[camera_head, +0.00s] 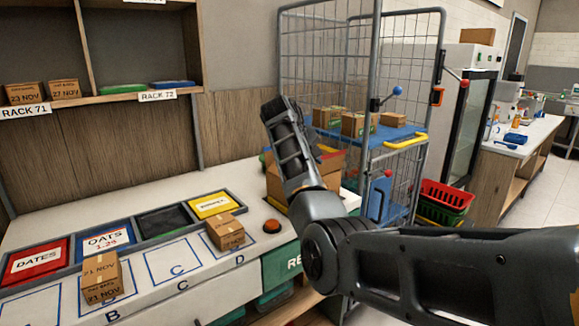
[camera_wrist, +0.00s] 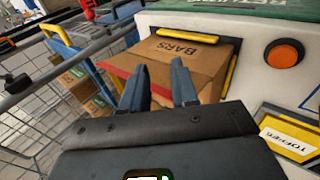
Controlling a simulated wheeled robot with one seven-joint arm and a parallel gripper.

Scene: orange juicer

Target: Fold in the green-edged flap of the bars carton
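The brown bars carton (camera_wrist: 190,60) shows in the wrist view with its "BARS" print upside down. A red-faced flap or panel (camera_wrist: 128,84) lies on its left, and yellow strips (camera_wrist: 187,36) run along its far and right sides. I cannot make out a green edge. In the head view the carton (camera_head: 332,163) stands at the table's right end with flaps up, partly hidden by my arm. My gripper (camera_wrist: 159,84) is open in the wrist view, its two dark fingers apart over the carton's near part. Whether they touch it is unclear.
A wire cage trolley (camera_head: 362,70) with a blue shelf of small boxes stands just behind the carton. An orange button (camera_head: 272,226) and a small box (camera_head: 226,231) are on the table (camera_head: 60,215) to the left. Red and green baskets (camera_head: 447,195) are at right.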

